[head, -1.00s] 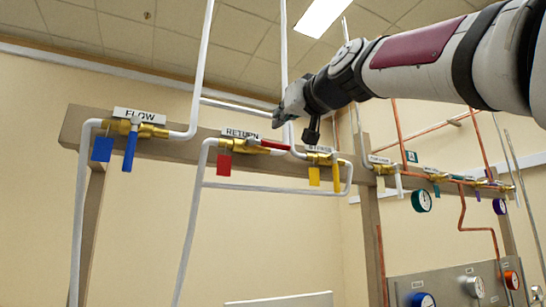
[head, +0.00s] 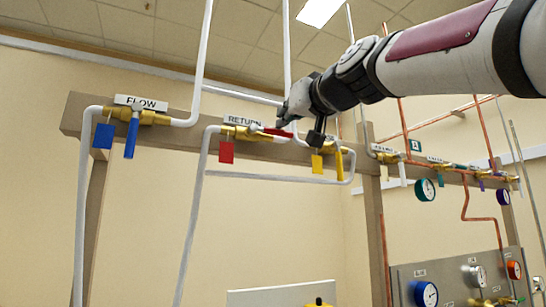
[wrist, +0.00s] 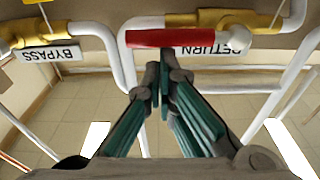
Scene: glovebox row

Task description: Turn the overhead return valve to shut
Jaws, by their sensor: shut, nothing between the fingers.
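The return valve (head: 241,133) is a brass body on a white pipe under the RETURN label (head: 243,121), with a red tag below it. Its red lever (head: 271,131) points right, lying along the pipe. In the wrist view the red lever (wrist: 168,38) crosses the top middle, beside the upside-down RETURN label (wrist: 196,50). My gripper (head: 281,125) is at the lever's free end in the head view. In the wrist view my gripper (wrist: 160,78) is shut and empty, its fingertips just below the lever in the picture. I cannot tell whether they touch it.
The flow valve (head: 148,117) with a blue lever (head: 131,139) is to the left. The bypass valve (head: 327,149) with a yellow tag (head: 317,165) is close on the right, under my wrist. White pipes and a wooden beam (head: 190,133) surround the valves.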

